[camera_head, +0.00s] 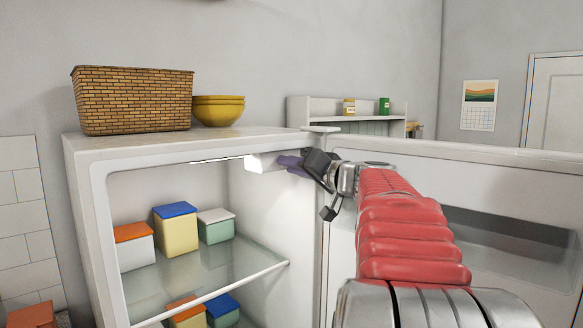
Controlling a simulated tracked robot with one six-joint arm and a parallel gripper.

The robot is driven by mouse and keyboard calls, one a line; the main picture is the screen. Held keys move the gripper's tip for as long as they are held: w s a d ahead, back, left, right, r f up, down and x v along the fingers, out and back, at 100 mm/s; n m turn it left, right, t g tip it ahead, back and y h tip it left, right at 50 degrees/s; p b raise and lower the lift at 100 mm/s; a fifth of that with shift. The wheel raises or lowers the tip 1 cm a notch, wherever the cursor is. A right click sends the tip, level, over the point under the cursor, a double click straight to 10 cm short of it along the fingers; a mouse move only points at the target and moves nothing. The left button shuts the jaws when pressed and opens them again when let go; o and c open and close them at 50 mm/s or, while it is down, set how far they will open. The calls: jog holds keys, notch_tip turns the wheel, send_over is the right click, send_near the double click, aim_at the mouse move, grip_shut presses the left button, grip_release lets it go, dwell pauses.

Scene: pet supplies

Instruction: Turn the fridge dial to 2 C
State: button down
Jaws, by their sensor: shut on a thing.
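The fridge (84,215) stands open, with its door (500,165) swung out to the right. A white control box (264,161) is fixed under the fridge ceiling at the upper right inside. A purple-grey part, which looks like the dial (289,161), shows at the box's right end. My gripper (304,165) reaches in from the right and is shut on this part. The gripper and arm hide much of it. I cannot read any marks or the dial's setting.
Lidded containers (176,232) stand on the glass shelf (232,276), with more below. A wicker basket (132,100) and yellow bowls (218,111) sit on the fridge top. The door's inner side lies close behind my arm. Space above the shelf's right part is free.

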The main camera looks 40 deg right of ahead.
jog(key=shift+d, duration=0.1)
jog(key=c, duration=1.5)
grip_release()
jog(key=shift+n, duration=0.4)
